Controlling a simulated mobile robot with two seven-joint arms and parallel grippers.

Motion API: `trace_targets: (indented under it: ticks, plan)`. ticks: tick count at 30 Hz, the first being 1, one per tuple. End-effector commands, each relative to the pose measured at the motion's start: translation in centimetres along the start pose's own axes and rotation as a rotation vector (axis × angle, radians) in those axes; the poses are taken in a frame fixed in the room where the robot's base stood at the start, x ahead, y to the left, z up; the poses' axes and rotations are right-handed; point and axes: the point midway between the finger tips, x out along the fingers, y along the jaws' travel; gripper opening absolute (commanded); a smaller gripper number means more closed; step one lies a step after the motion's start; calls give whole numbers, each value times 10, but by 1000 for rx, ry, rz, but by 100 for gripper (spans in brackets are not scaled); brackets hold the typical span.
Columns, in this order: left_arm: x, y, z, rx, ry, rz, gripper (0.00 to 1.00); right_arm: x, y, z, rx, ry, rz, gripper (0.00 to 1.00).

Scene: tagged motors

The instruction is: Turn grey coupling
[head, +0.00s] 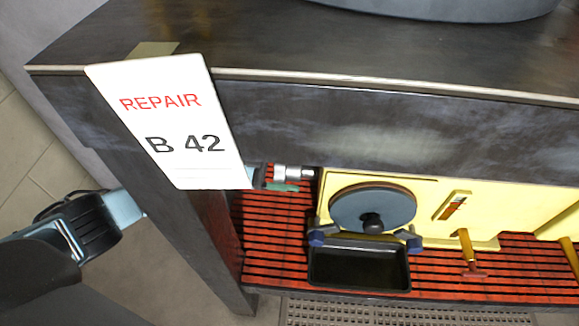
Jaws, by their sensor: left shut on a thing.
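A light grey, ribbed cylindrical piece, seemingly the grey coupling (293,172), shows low under the bench top, just left of a yellow housing (440,215). My left arm comes in from the left, and part of its gripper passes behind the bench leg and the tag. A dark teal tip of my left gripper (259,177) shows right of the tag, against the coupling's left end. The gripper is shut on the coupling, though the contact is mostly hidden. A green piece (283,187) lies just below the coupling. My right gripper is not in view.
A white tag (172,122) reading "REPAIR B 42" hangs over the bench edge. The dark bench top (300,45) and leg (215,230) block the view. A blue-grey disc (373,206), black tray (358,264) and yellow-handled tool (467,250) are right of the coupling over red slats (270,258).

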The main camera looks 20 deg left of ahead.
Motion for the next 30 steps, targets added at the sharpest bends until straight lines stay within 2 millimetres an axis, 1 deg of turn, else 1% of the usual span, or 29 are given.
trace_targets:
  ticks: [1, 6, 7, 9, 12, 19, 22, 26, 30]
  plan:
    - [0, 3, 1, -3, 1, 6, 49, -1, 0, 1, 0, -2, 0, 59]
    - [0, 3, 1, -2, 1, 6, 49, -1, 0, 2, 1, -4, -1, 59]
    - [0, 3, 1, -2, 1, 6, 73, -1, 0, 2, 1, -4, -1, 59]
    - [0, 2, 1, -1, 1, 6, 82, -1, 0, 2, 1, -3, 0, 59]
    - [0, 2, 0, 0, 1, 4, 93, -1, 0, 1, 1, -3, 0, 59]
    - [0, 1, 0, 1, 1, 2, 93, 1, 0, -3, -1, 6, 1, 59]
    - [-4, 0, 0, 1, 0, 2, 93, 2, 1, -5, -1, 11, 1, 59]
    - [-20, 0, 0, 1, -3, 0, 93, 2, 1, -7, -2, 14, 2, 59]
    - [-44, 1, 1, 0, -3, 1, 93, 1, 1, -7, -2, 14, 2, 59]
